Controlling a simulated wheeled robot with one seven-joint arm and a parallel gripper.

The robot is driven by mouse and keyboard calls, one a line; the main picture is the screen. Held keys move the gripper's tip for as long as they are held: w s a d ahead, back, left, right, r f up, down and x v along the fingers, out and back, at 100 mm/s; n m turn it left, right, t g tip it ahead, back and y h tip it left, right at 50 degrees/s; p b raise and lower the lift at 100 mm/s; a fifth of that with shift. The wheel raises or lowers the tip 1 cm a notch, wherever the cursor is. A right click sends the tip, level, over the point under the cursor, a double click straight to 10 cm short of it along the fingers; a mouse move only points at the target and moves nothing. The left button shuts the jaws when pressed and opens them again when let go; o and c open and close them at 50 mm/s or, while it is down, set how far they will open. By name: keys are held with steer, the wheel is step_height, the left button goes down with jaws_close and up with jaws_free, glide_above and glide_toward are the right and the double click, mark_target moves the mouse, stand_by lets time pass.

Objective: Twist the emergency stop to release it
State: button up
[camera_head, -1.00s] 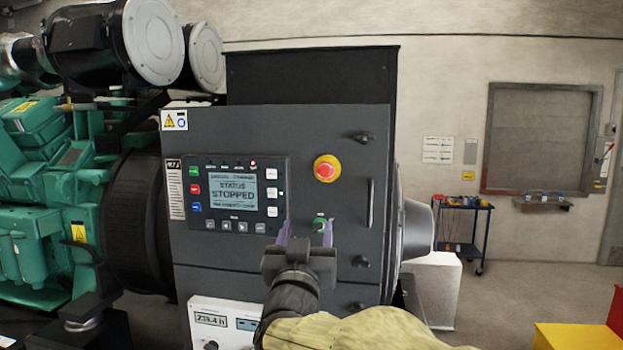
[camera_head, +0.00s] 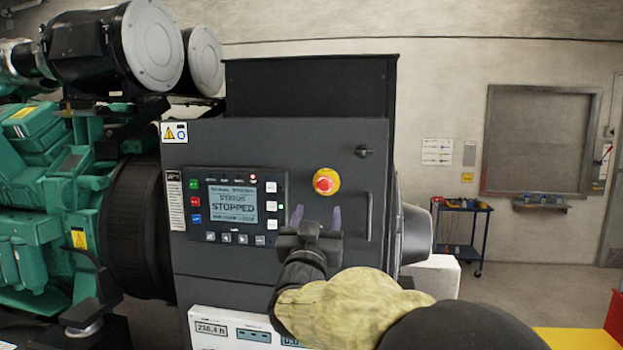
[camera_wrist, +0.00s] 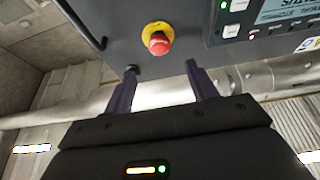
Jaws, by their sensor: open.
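The emergency stop (camera_head: 326,181) is a red mushroom button on a yellow round base, on the dark grey control cabinet to the right of the display. My gripper (camera_head: 316,216) is open, its two purple fingers pointing up just below the button, with nothing between them. In the wrist view the red button (camera_wrist: 160,42) shows above and between the fingertips of my gripper (camera_wrist: 160,70), apart from them. The gap in depth between fingers and button is hard to judge.
The control panel (camera_head: 238,207) reads STATUS STOPPED, left of the button. A vertical handle (camera_head: 369,190) stands to its right. A white box (camera_head: 240,328) with meters is below. The green engine (camera_head: 40,200) fills the left; a tool cart (camera_head: 462,235) stands far right.

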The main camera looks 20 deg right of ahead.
mark_target(324, 187)
steer(key=p+x, duration=0.4)
steer(key=x, duration=0.5)
steer(key=shift+r+p, duration=0.2)
steer(key=shift+p, duration=0.15)
steer(key=shift+w+d+r, duration=0.1)
steer(key=shift+w+d, duration=0.25)
steer(key=shift+w, duration=0.2)
steer(key=c, duration=1)
steer(key=shift+o, duration=0.2)
